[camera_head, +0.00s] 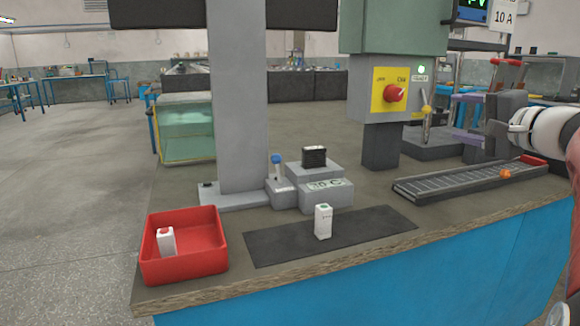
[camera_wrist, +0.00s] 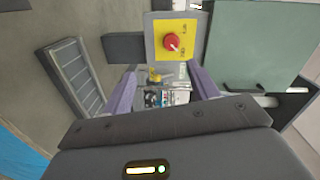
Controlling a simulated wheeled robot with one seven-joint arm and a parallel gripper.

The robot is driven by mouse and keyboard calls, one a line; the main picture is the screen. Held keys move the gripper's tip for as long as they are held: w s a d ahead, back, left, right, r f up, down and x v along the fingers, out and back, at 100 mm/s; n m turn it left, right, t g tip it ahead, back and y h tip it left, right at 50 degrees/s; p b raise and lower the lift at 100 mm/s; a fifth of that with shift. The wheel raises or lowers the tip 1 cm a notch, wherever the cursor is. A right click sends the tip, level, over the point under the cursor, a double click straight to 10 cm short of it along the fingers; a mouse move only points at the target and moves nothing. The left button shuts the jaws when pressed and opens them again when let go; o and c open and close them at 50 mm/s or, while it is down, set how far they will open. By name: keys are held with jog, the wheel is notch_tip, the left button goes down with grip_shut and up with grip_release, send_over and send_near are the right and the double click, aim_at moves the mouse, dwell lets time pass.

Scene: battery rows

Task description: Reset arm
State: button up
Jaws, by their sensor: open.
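My gripper (camera_head: 455,119) is at the right of the head view, above the bench and to the right of the yellow panel. Its two purple fingers are spread with nothing between them. In the wrist view my gripper (camera_wrist: 163,82) also shows its fingers apart. Part of my arm leaves the head view at the right edge. A white battery with a green top (camera_head: 323,222) stands upright on the dark mat (camera_head: 275,243). A white battery with a red top (camera_head: 166,241) is in the red bin (camera_head: 185,272). My gripper is well away from both.
A yellow panel with a red knob (camera_head: 394,94) is on a grey-green cabinet (camera_head: 390,25); the knob (camera_wrist: 172,41) also shows in the wrist view. A ribbed tray (camera_head: 450,183) with an orange item lies below my gripper. Grey blocks with a black piece (camera_head: 314,157) stand mid-bench.

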jog(key=s+a+f+n+g+h+p, duration=0.1)
jog(key=s+a+f+n+g, duration=0.25)
jog(key=s+a+f, duration=0.35)
jog(key=s+a+f+n+g+p, duration=0.2)
jog(key=s+a+f+g, duration=0.25)
jog(key=a+f, duration=0.35)
jog(key=s+a+f+n+g+h+p, duration=0.1)
jog(key=s+f+n+h, duration=0.4)
jog(key=s+f, duration=0.7)
jog(key=s+a+n+g, duration=0.1)
jog(key=s+a, duration=0.1)
jog(key=s, duration=0.2)
jog(key=shift+a+f+p, duration=0.15)
jog(key=shift+f+p, duration=0.05)
jog(key=shift+p, duration=0.15)
